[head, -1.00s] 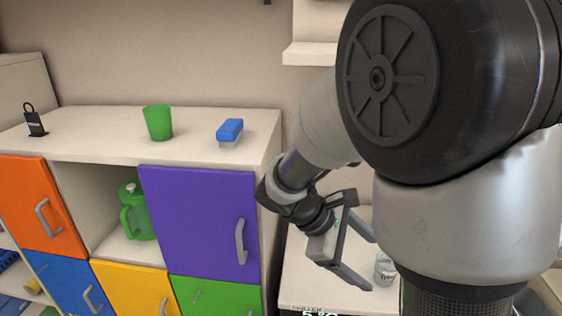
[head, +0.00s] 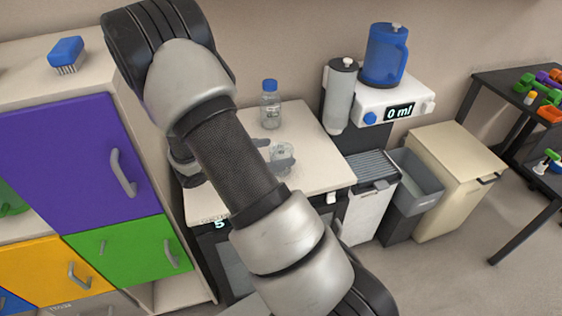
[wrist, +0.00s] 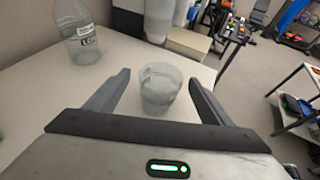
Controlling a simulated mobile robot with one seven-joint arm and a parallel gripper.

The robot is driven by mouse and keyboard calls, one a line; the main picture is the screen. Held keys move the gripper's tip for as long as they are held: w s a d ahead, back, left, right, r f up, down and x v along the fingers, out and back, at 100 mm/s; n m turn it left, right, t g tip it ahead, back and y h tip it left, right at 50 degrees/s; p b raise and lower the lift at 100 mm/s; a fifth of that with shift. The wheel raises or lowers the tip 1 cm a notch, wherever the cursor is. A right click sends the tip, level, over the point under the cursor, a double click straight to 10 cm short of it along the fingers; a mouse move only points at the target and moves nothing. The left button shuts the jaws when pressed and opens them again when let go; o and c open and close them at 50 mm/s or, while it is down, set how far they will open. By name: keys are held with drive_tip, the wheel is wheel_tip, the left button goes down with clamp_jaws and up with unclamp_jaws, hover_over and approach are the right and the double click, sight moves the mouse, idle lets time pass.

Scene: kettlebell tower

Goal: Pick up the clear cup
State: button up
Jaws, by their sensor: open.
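The clear cup (wrist: 160,88) stands upright on the white counter top (head: 312,150). In the wrist view it is between the two fingers of my gripper (wrist: 160,90), which are spread apart with a gap on each side of it. In the head view the cup (head: 283,158) shows past my arm, with the grey fingertips of my gripper (head: 273,152) beside it. My arm hides most of the gripper in the head view.
A clear bottle with a blue cap (head: 270,105) stands behind the cup, and it also shows at left in the wrist view (wrist: 80,35). A scale with a blue jug (head: 385,55) and several bins (head: 415,190) are to the right. Colored cabinets (head: 80,160) are at left.

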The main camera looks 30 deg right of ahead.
sight(289, 151)
drive_tip(key=shift+x, duration=3.6)
drive_tip(key=shift+a+f, duration=0.1)
drive_tip(key=c, duration=1.1)
